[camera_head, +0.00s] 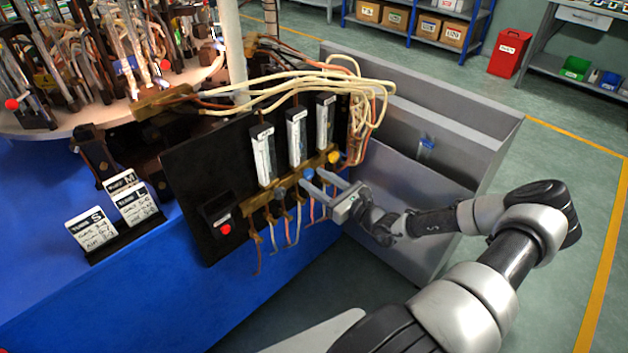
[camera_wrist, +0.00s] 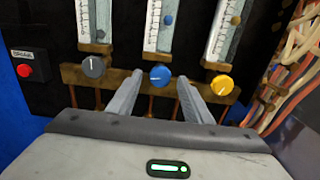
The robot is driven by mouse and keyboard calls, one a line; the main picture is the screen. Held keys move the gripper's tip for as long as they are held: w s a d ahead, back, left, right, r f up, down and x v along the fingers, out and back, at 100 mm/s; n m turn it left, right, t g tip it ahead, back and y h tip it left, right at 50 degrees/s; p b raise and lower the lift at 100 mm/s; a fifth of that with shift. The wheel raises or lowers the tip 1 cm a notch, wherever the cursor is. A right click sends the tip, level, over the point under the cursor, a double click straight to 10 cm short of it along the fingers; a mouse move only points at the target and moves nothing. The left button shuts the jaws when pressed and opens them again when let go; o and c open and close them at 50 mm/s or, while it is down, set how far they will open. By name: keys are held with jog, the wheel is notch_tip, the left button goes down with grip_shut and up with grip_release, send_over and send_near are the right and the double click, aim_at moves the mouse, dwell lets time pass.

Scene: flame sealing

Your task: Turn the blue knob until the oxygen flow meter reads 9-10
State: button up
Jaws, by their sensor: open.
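The blue knob (camera_wrist: 160,76) sits on the brass manifold below the middle flow meter. In the head view the blue knob (camera_head: 308,174) is beside my gripper's fingertips. The oxygen flow meter (camera_wrist: 160,26), above the blue knob, has a dark blue float near the middle of its visible part. Its scale numbers are too small to read, and its top is cut off in the wrist view; it also shows in the head view (camera_head: 296,138). My gripper (camera_wrist: 159,82) is open, with one finger on each side of the blue knob, slightly below it. Contact cannot be told.
A grey knob (camera_wrist: 94,67) is to the left and a yellow knob (camera_wrist: 221,85) to the right, close to the fingers. A red button (camera_wrist: 24,70) is at far left. Hoses (camera_head: 300,85) run above the panel (camera_head: 200,170). A grey cabinet (camera_head: 440,140) stands to the right.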

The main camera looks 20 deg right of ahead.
jog(key=shift+w+a, duration=0.25)
jog(key=shift+w, duration=0.4)
jog(key=c, duration=1.1)
jog(key=shift+o, duration=0.2)
